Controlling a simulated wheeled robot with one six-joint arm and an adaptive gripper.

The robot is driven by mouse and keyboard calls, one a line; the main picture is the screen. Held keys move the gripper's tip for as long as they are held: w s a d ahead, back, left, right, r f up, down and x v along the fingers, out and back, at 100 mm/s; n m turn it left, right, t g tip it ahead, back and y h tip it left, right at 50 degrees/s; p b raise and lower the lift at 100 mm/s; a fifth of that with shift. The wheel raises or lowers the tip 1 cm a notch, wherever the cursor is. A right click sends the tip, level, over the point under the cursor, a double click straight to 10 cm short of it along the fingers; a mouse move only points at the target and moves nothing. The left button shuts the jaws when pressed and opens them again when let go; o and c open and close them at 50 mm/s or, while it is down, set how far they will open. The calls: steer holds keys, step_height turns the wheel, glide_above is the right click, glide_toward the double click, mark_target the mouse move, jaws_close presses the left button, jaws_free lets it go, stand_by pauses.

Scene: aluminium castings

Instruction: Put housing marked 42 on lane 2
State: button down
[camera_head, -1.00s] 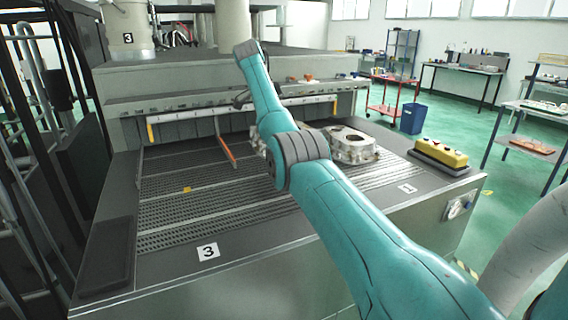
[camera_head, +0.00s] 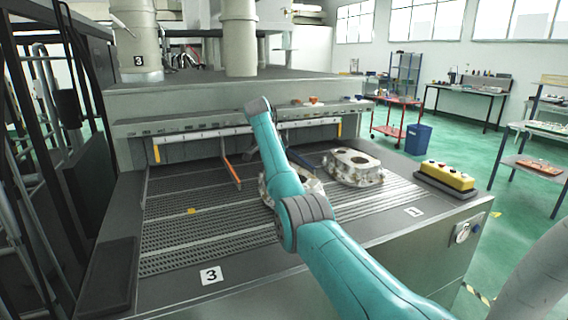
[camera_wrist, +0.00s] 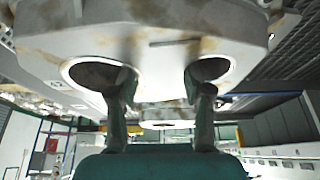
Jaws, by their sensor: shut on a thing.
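A pale metal housing (camera_wrist: 150,38) fills the upper part of the wrist view, with two round openings and brownish stains. My gripper (camera_wrist: 161,90) is shut on it, one fingertip at each opening. In the head view my arm hides the gripper and most of this housing (camera_head: 309,184); parts of it show on both sides of the arm, over the middle of the slatted bed. I cannot tell whether it touches the bed. A second housing (camera_head: 354,167) sits on the right lane, behind the plate 1 (camera_head: 414,211). No lane 2 plate is visible.
The slatted bed (camera_head: 185,225) is clear at left, behind the plate 3 (camera_head: 211,275), apart from a small yellow piece (camera_head: 192,211). An orange-edged divider (camera_head: 232,172) stands at the back. A yellow button box (camera_head: 447,175) sits at the right edge.

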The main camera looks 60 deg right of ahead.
steer(key=shift+f, duration=0.1)
steer(key=shift+f, duration=0.1)
steer(key=shift+c, duration=2.4)
jaws_free()
steer(key=shift+f, duration=0.1)
